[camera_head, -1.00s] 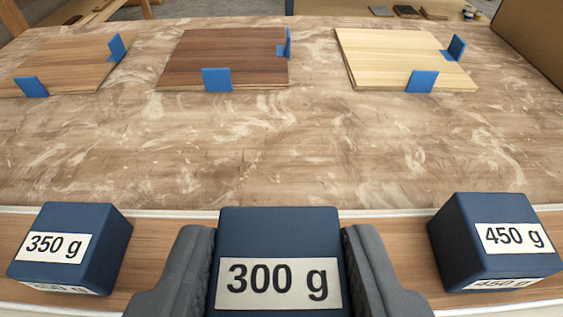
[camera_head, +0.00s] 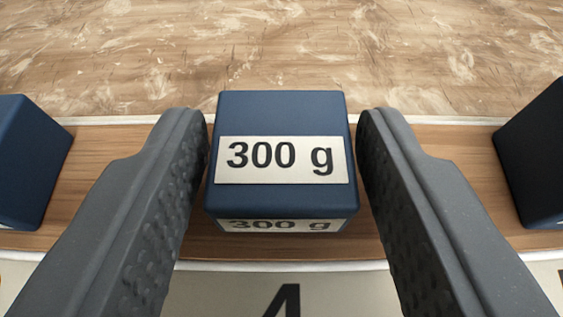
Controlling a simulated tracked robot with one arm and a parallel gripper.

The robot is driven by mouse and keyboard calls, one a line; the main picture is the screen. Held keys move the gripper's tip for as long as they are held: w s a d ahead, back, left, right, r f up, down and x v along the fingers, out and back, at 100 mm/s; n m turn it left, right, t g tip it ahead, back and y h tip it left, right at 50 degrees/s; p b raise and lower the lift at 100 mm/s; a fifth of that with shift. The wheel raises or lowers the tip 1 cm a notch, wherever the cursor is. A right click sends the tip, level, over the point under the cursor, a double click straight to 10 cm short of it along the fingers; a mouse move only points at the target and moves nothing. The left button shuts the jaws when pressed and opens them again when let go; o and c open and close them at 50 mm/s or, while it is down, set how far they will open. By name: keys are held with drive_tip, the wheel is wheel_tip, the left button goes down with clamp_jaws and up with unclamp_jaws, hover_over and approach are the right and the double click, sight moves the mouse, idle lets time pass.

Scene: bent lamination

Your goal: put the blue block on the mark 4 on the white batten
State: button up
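The blue block (camera_head: 281,112) labelled 300 g stands upright on a wood-coloured strip with pale edges. A black mark 4 (camera_head: 283,302) lies on an off-white band directly in front of it, partly cut off by the lower frame edge. My gripper (camera_head: 282,125) has one grey finger on each side of the block, pointing away. Narrow gaps show between the fingers and the block, so the gripper looks open around it. The block's rear and base contact are hidden.
Two other dark blue blocks stand on the same strip, one at the left edge (camera_head: 30,160) and one at the right edge (camera_head: 535,165), both cut off. Behind lies a clear, marbled brown surface (camera_head: 280,50). Wood (camera_head: 450,150) shows between the blocks.

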drive_tip(key=shift+o, duration=0.9)
drive_tip(key=shift+r, duration=0.15)
drive_tip(key=p+v, duration=0.2)
drive_tip(key=v, duration=1)
drive_tip(key=shift+d+r, duration=0.1)
